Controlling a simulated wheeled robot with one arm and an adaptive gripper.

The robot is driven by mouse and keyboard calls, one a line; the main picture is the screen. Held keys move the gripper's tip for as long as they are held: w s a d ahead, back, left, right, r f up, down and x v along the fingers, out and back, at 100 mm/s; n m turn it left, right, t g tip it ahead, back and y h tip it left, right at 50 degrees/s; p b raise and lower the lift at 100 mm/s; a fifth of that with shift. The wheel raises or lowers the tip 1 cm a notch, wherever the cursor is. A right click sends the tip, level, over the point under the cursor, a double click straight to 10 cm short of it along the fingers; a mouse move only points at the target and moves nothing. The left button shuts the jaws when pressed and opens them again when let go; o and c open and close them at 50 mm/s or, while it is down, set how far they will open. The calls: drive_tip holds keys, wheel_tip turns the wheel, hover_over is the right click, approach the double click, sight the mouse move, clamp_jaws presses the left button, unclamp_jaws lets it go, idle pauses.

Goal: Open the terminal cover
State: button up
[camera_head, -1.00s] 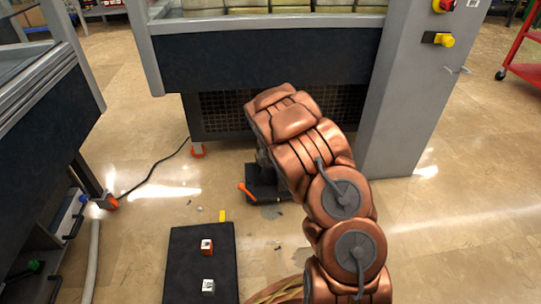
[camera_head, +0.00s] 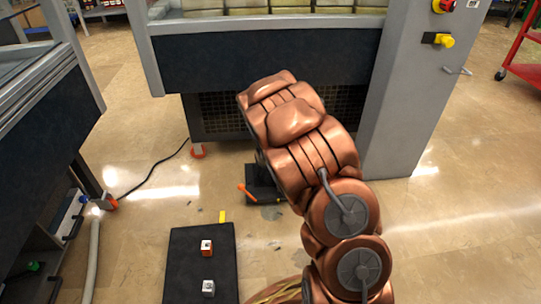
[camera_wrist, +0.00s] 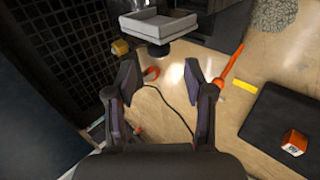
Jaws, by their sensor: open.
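A grey-white box-shaped cover (camera_wrist: 158,30), which looks like the terminal cover, shows at the top of the wrist view. It sits on the dark pump body (camera_wrist: 222,22), of which only part shows. My gripper (camera_wrist: 162,78) is open and empty, its two fingers apart, with the cover beyond the fingertips. An orange handle (camera_wrist: 228,66) sticks out to the right of the fingers. In the head view the pump's dark base (camera_head: 264,190) and the orange handle (camera_head: 246,191) show low beside the machine, while my arm hides the cover and my gripper.
A black cable (camera_head: 152,172) lies on the floor at left.

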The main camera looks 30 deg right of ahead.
drive_tip(key=shift+v, duration=2.9)
drive_tip(key=s+a+r+m+g+p, duration=0.1)
drive_tip(key=s+r+m+g+p, duration=0.15)
drive_tip(key=s+r+p, duration=0.5)
drive_tip(key=s+a+r+m+g+h+p, duration=0.1)
drive_tip(key=s+a+r+m+p, duration=0.15)
drive_tip(key=r+p, duration=0.85)
drive_tip(key=s+a+r+m+g+p, duration=0.1)
drive_tip(key=s+r+m+p, duration=0.3)
drive_tip(key=r, duration=0.9)
drive_tip(key=s+a+r+m+g+y+p, duration=0.1)
drive_tip(key=s+a+r+g+p, duration=0.1)
drive_tip(key=s+a+r+p, duration=0.3)
drive_tip(key=s+a+r+m+g+y+p, duration=0.1)
drive_tip(key=s+a+r+p, duration=0.4)
drive_tip(key=s+r+p, duration=0.6)
drive_tip(key=s+a+r+m+g+y+p, duration=0.2)
drive_tip(key=s+a+r+p, duration=0.3)
drive_tip(key=s+r+p, duration=0.4)
drive_tip(key=s+r, duration=0.3)
drive_tip(key=r, duration=0.3)
drive_tip(key=shift+s+a+g, duration=0.15)
drive_tip(key=shift+s+g, duration=0.05)
drive_tip(key=shift+g, duration=0.15)
drive_tip(key=shift+r, duration=0.1)
